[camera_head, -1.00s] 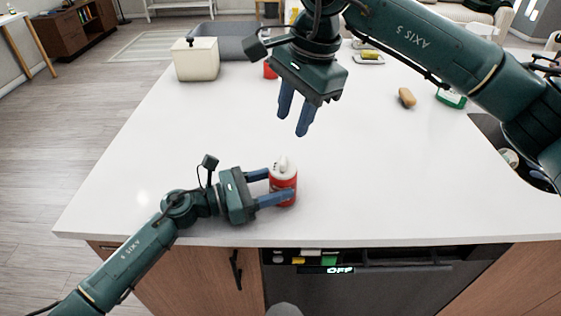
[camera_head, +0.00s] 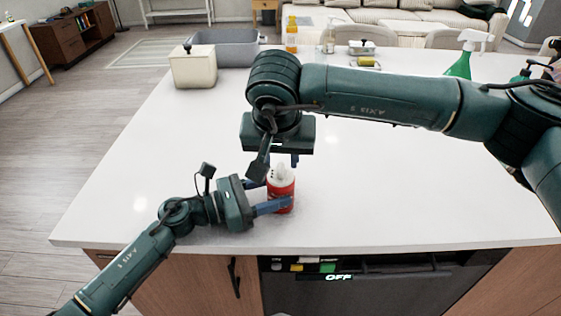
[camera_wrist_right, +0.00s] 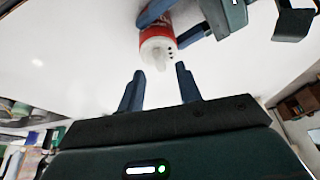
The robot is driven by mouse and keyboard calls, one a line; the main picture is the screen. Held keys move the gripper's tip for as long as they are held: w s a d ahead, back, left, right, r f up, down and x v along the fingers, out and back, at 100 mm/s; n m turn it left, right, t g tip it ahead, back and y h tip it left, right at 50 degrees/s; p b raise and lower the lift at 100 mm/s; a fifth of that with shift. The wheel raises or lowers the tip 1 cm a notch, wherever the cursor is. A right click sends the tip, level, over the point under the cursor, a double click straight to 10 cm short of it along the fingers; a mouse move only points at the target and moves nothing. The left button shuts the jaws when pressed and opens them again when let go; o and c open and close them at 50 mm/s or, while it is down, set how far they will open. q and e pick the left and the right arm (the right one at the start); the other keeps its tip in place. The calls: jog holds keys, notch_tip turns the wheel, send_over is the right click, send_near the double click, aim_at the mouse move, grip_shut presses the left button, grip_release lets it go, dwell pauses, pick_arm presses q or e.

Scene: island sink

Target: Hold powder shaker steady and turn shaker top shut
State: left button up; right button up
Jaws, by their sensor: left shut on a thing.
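The powder shaker (camera_head: 281,193) is a red can with a white top, upright on the white island near its front edge. My left gripper (camera_head: 268,197) is shut on the shaker's red body from the left. The white shaker top (camera_wrist_right: 158,52) shows in the right wrist view, just beyond the fingertips. My right gripper (camera_wrist_right: 158,78) is open and empty, with its fingers apart and the top beyond the gap. In the head view it hangs above and behind the shaker, and its fingers are partly hidden.
A cream canister (camera_head: 194,66) and a grey basin (camera_head: 228,47) stand at the back left. Bottles, including a green spray bottle (camera_head: 461,63), stand at the back. The worktop (camera_head: 400,190) is clear right of the shaker. A dishwasher (camera_head: 370,285) is below the front edge.

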aim_at(281, 172)
jog(key=shift+x, duration=1.3)
jog(key=shift+c, duration=0.4)
grip_shut()
